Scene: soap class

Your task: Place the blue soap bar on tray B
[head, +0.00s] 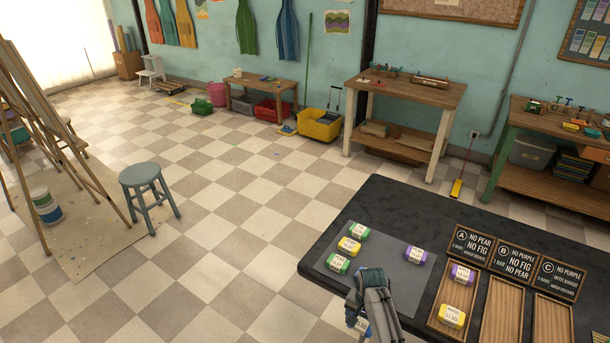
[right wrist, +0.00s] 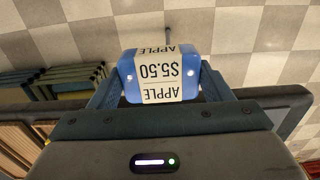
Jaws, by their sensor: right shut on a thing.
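The blue soap bar (right wrist: 134,88) with a white APPLE $5.50 label is between the fingers of my right gripper (right wrist: 160,92) in the right wrist view. In the head view my right gripper (head: 354,312) is at the front left of the dark table, shut on the bar, and little of the blue bar (head: 362,326) shows beneath it. Tray B (head: 499,312) is the middle wooden tray, to the right of the gripper. Its visible part is empty, and its near end is cut off by the frame. My left gripper is not in view.
Green, yellow and purple soaps lie on the grey mat (head: 388,262). Tray A (head: 473,310) holds a purple bar (head: 462,274) and a yellow bar (head: 452,316). Tray C (head: 553,322) looks empty. Signs for A, B and C (head: 514,261) stand behind the trays.

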